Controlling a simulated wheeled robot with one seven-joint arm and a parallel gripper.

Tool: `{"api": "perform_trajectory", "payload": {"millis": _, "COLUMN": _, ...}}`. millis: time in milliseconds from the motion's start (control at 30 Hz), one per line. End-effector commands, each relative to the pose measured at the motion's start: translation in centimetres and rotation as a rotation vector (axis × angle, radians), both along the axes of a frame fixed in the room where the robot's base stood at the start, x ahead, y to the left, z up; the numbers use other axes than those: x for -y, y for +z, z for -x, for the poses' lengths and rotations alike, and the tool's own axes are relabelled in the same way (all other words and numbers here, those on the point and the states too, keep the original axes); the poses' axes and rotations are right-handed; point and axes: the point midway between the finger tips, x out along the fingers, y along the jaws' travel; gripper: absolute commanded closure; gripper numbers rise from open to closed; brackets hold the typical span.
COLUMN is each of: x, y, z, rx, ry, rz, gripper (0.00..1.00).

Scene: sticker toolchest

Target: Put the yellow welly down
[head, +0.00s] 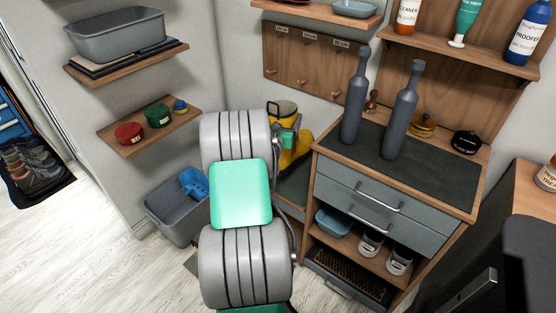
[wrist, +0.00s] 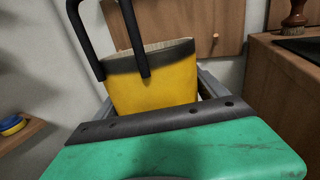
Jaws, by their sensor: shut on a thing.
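The yellow welly (wrist: 152,88) has a dark band round its open top. In the wrist view its shaft stands between the grey fingers of my gripper (wrist: 155,100), which is shut on it. In the head view the welly (head: 299,158) shows behind my arm, its toe pointing down right. My gripper (head: 288,140) is partly hidden by my arm there. The welly is over or on a low grey-topped bench (head: 293,191) left of the drawer cabinet; I cannot tell whether its sole touches.
The drawer cabinet (head: 340,195) stands close on the right, with two tall grey boot shapes (head: 355,100) on top. A peg board (head: 300,68) is on the wall behind. A grey bin (head: 168,215) with a blue item is on the floor at left. Shelves (head: 120,135) hang at left.

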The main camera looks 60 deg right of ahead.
Motion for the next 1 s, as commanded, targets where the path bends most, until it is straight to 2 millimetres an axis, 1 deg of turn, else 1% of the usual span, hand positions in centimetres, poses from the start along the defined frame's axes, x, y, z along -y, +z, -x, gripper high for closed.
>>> {"api": "perform_trajectory", "payload": {"millis": 33, "x": 0.7, "y": 0.4, "z": 0.9, "rx": 0.003, "ry": -0.014, "rz": 0.006, "gripper": 0.91}}
{"api": "perform_trajectory", "payload": {"millis": 100, "x": 1.4, "y": 0.2, "z": 2.0, "rx": 0.006, "ry": -0.030, "rz": 0.007, "gripper": 0.91}}
{"api": "perform_trajectory", "payload": {"millis": 200, "x": 2.0, "y": 0.0, "z": 3.0, "rx": 0.007, "ry": -0.044, "rz": 0.007, "gripper": 0.91}}
{"api": "perform_trajectory", "payload": {"millis": 267, "x": 2.2, "y": -0.1, "z": 3.3, "rx": 0.008, "ry": -0.048, "rz": 0.006, "gripper": 0.91}}
{"api": "perform_trajectory", "payload": {"millis": 333, "x": 2.2, "y": -0.8, "z": 3.4, "rx": 0.007, "ry": -0.050, "rz": 0.005, "gripper": 0.91}}
{"api": "perform_trajectory", "payload": {"millis": 367, "x": 2.2, "y": -1.2, "z": 3.4, "rx": 0.007, "ry": -0.049, "rz": 0.005, "gripper": 0.91}}
{"api": "perform_trajectory", "payload": {"millis": 533, "x": 2.2, "y": -5.1, "z": 3.3, "rx": 0.007, "ry": -0.049, "rz": 0.004, "gripper": 0.91}}
{"api": "perform_trajectory", "payload": {"millis": 733, "x": 2.2, "y": -7.8, "z": 3.3, "rx": 0.007, "ry": -0.049, "rz": 0.005, "gripper": 0.91}}
{"api": "perform_trajectory", "payload": {"millis": 833, "x": 2.2, "y": -9.5, "z": 3.3, "rx": 0.007, "ry": -0.049, "rz": 0.005, "gripper": 0.91}}
{"api": "perform_trajectory", "payload": {"millis": 900, "x": 2.2, "y": -10.3, "z": 3.3, "rx": 0.008, "ry": -0.048, "rz": 0.006, "gripper": 0.91}}
{"api": "perform_trajectory", "payload": {"millis": 1000, "x": 2.2, "y": -10.1, "z": 3.3, "rx": 0.009, "ry": -0.049, "rz": 0.007, "gripper": 0.91}}
